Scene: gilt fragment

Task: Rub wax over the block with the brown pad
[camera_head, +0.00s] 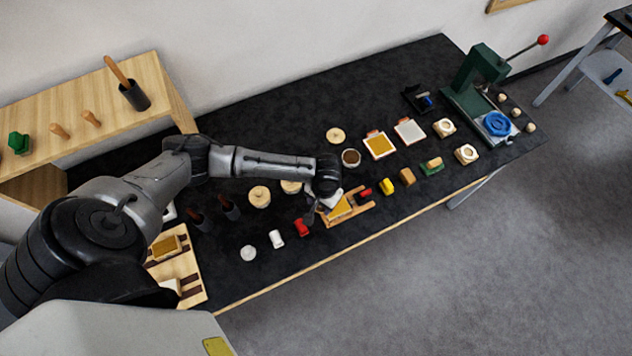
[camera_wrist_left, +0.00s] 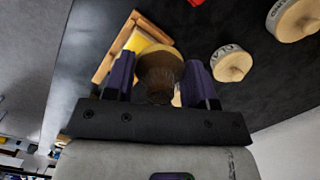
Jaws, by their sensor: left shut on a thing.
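A block with a yellow-gold face (camera_head: 341,208) sits in a wooden cradle (camera_head: 364,207) near the front edge of the dark table. The block (camera_wrist_left: 141,40) and cradle (camera_wrist_left: 104,66) also show in the left wrist view. My left gripper (camera_head: 325,197) is over the cradle's left end. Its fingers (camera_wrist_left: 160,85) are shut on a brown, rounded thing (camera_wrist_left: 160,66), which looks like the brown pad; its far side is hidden. The pad appears close to the block, but I cannot tell if they touch. An open round tin with brown contents (camera_head: 351,158) stands behind. My right gripper is not in view.
A green press (camera_head: 478,80) is at the far right. The table's back middle is clear.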

